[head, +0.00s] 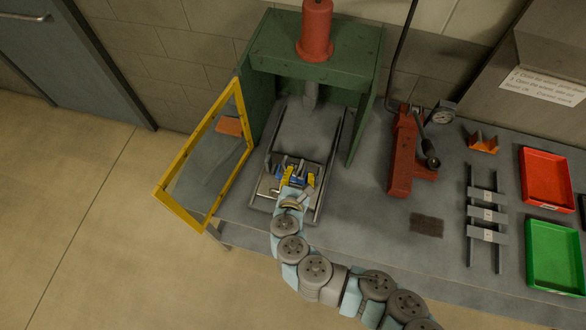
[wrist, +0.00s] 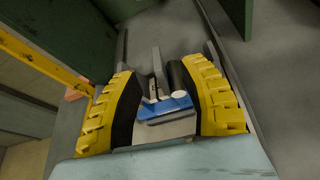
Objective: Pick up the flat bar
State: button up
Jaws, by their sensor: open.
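My gripper (head: 299,174) is over the metal plate (head: 268,187) at the front of the green press. Its yellow ribbed fingers are spread apart in the wrist view (wrist: 158,70). Between them lie a light grey flat bar-like piece (wrist: 156,62), a dark rounded piece (wrist: 178,80) and a blue block (wrist: 168,105). I cannot tell whether the fingers touch any of these. Flat grey bars with white labels (head: 487,214) also lie across two dark rails on the bench at right, well away from my gripper. Which piece is the task's flat bar is unclear.
The green press frame (head: 318,42) with its red cylinder (head: 315,30) stands behind. A yellow-framed guard door (head: 163,194) is swung open at left. A red hand pump (head: 402,155), a red tray (head: 547,178) and a green tray (head: 556,256) are to the right.

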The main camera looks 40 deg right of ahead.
aim_at(300, 168)
jog(key=shift+p+x, duration=0.65)
jog(key=shift+x, duration=1.95)
jog(key=shift+w+a, duration=0.15)
grip_shut()
